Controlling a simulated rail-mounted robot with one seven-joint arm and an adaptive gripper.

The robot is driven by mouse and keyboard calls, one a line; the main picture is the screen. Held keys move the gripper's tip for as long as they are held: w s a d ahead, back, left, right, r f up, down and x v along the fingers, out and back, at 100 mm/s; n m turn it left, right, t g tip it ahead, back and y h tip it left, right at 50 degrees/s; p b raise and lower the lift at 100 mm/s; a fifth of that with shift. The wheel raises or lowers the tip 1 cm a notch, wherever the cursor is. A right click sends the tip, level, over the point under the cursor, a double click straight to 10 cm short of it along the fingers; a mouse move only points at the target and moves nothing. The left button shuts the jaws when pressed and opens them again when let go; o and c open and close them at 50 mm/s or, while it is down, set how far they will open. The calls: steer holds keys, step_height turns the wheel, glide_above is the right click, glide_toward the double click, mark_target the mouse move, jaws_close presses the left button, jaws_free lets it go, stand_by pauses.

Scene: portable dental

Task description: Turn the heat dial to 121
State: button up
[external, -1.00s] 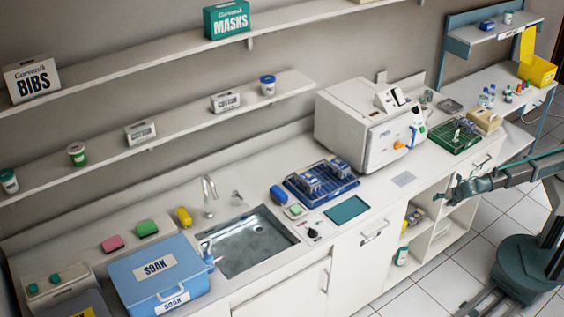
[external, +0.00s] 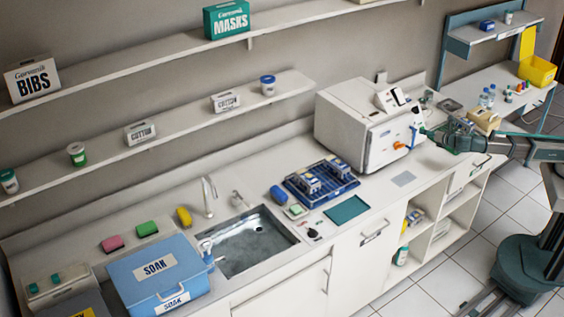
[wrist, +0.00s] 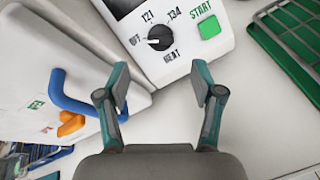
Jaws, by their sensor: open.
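The heat dial (wrist: 160,38) is a black round knob on a white panel (wrist: 190,62) in the wrist view. Its labels read OFF at left, 121 above left, 134 above right and HEAT below. A pale mark on the knob appears to face left, toward OFF. My gripper (wrist: 160,87) is open and empty, its two fingertips below the dial in the picture and apart from it. In the external view my gripper (external: 424,132) is beside the right front of the white sterilizer (external: 345,125); I cannot make out the dial there.
A green START button (wrist: 209,27) is right of the dial. A blue handle (wrist: 85,108) and an orange knob (wrist: 71,124) are at left. A green rack (wrist: 290,45) is at right. Bare white counter lies below the panel.

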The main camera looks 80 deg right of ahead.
steer(key=p+x, duration=0.1)
steer(key=x, duration=0.8)
steer(key=shift+d+f+p, duration=0.1)
steer(key=shift+d+p, duration=0.1)
steer(key=shift+p, duration=0.2)
steer(key=shift+c, duration=0.4)
steer(key=c, duration=1)
